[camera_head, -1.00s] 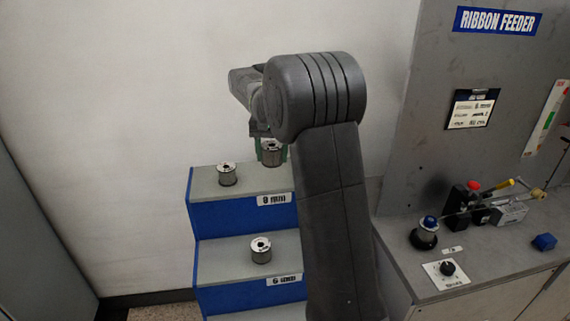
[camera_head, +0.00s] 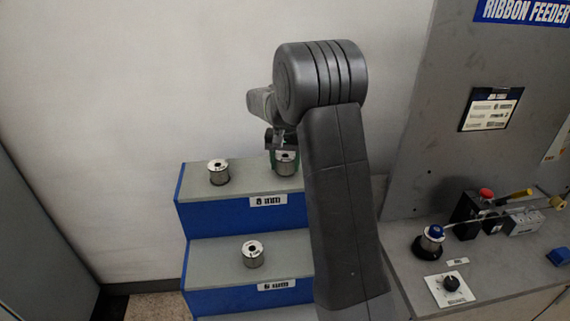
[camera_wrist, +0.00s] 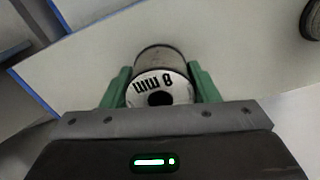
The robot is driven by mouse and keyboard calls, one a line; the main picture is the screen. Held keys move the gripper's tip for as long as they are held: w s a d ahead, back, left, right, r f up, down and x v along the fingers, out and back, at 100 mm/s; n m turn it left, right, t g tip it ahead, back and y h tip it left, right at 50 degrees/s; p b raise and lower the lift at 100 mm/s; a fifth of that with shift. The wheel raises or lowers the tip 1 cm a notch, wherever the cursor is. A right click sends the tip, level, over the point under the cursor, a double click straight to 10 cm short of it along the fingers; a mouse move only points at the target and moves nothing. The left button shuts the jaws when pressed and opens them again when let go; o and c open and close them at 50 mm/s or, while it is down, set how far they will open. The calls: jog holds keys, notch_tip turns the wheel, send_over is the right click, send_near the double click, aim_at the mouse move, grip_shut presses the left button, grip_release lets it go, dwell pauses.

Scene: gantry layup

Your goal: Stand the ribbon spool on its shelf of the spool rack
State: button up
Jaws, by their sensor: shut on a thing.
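My gripper (camera_wrist: 160,88) is shut on a ribbon spool (camera_wrist: 158,58), its green fingers on either side of it. The spool is grey with a white top face that reads "8 mm" upside down in the wrist view. In the head view the spool (camera_head: 286,168) is upright at the right of the top shelf (camera_head: 243,182) of the blue-and-grey spool rack, partly hidden by my gripper (camera_head: 285,156). I cannot tell whether its base touches the shelf. The top shelf's front label seems to read "8 mm".
Another spool (camera_head: 219,173) stands at the left of the top shelf, and one (camera_head: 253,254) on the lower shelf (camera_head: 225,258). The ribbon feeder panel (camera_head: 450,130) and its bench (camera_head: 500,290) with knobs and levers are at the right. Shelf room between the two top spools is clear.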

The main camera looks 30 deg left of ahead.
jog(key=shift+f, duration=0.5)
jog(key=o, duration=1.3)
jog(key=shift+f, duration=0.15)
jog(key=shift+c, duration=0.2)
notch_tip(320, 180, up, 12)
jog(key=b, duration=0.1)
